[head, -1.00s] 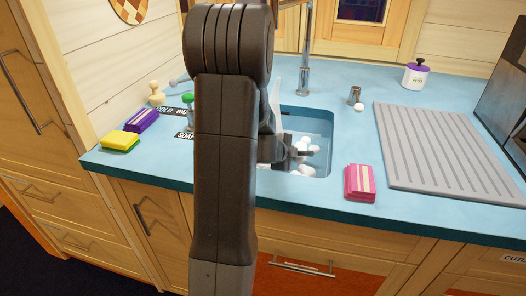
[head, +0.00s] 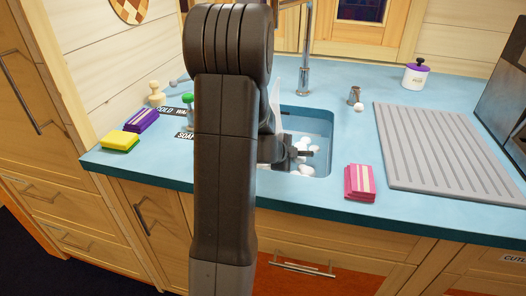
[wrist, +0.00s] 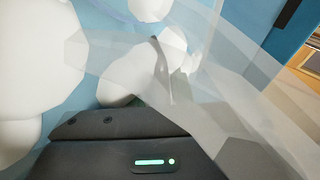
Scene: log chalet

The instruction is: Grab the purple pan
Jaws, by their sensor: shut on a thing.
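I cannot pick out a purple pan in either view. My gripper (head: 303,154) reaches into the blue sink (head: 322,118) behind my arm, among white rounded lumps (head: 307,169). In the wrist view its dark body (wrist: 120,140) shows at the bottom. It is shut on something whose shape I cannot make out. Large white lumps (wrist: 40,55) and translucent grey sheets (wrist: 225,85) fill the wrist view and hide much of what lies beyond. A thin curved grey piece (wrist: 163,70) shows between them.
A pink sponge stack (head: 360,183) lies right of the sink, near the counter's front edge. A grey ribbed drainboard (head: 440,150) is further right. The faucet (head: 305,50) stands behind. Purple (head: 142,120) and yellow (head: 119,141) sponges lie left.

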